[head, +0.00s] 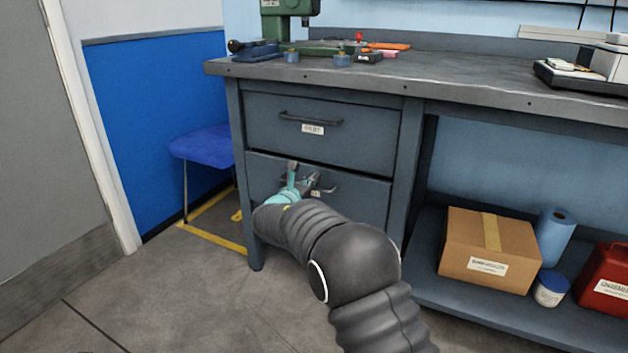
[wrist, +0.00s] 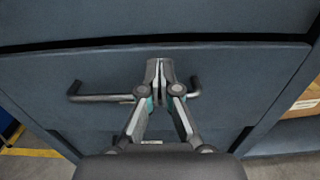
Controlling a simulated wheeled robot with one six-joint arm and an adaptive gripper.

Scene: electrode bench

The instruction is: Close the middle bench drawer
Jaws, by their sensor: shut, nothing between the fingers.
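A grey-blue drawer front (head: 362,196) lies under the upper drawer in the head view. It fills much of the wrist view (wrist: 235,75). It looks nearly flush with the bench frame, with a dark gap along its top edge; I cannot tell whether it is fully in. Its dark bar handle (wrist: 95,98) runs behind my fingers. My gripper (wrist: 160,65) is shut and empty, its fingertips in front of the drawer face near the handle's middle. I cannot tell whether they touch it. In the head view my gripper (head: 293,167) is at the drawer's left part. My arm hides the drawer's lower part.
The upper drawer (head: 350,135) looks shut. The worktop (head: 450,85) overhangs above and holds tools. A blue chair (head: 203,145) stands at left. A cardboard box (head: 470,265), a blue roll (head: 556,235) and a red can (head: 606,275) stand on the lower shelf at right. Floor (head: 180,300) at left is clear.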

